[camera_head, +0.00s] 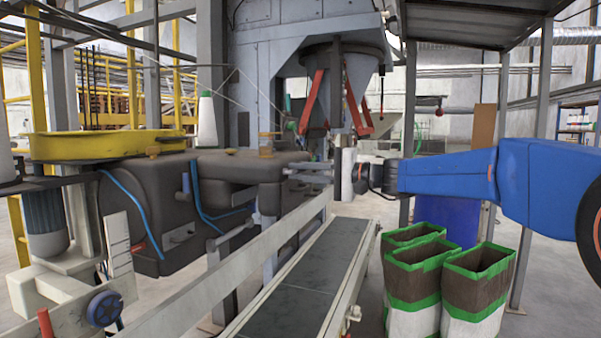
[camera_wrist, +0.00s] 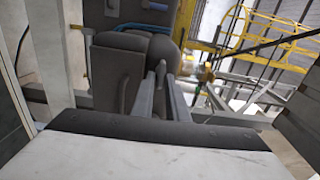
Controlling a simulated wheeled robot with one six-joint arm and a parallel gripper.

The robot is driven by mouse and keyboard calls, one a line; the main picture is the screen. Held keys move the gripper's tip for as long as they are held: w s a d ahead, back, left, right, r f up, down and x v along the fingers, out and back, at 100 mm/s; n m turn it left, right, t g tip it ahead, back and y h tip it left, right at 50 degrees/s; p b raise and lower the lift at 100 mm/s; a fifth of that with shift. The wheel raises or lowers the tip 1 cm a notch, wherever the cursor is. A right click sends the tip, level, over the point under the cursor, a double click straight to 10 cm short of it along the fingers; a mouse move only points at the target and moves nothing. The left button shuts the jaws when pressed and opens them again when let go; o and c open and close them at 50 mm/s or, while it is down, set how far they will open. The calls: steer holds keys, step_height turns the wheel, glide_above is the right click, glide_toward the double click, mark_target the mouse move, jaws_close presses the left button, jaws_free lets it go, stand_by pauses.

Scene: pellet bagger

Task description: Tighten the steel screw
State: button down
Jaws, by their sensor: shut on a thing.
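My gripper (camera_head: 287,171) reaches left from my blue arm to the right end of the dark grey machine body (camera_head: 235,180), above the conveyor. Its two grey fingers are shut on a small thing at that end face. In the wrist view the fingers (camera_wrist: 163,72) run up to the same dark body (camera_wrist: 132,65), with their tips close together. The steel screw lies at the fingertips, mostly hidden by them; its head and how far it is in cannot be made out.
A conveyor belt (camera_head: 300,285) with pale side rails runs below my gripper. Open bags with green rims (camera_head: 478,262) stand right of it. A hopper with red arms (camera_head: 345,85) hangs above. A yellow round part (camera_head: 95,145) tops the machine at left. A grey post (camera_head: 398,210) stands behind.

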steer(key=shift+m, duration=0.3)
steer(key=c, duration=1.9)
jaws_free()
steer(key=shift+d, duration=0.1)
steer(key=v, duration=1.7)
steer(key=shift+d, duration=0.15)
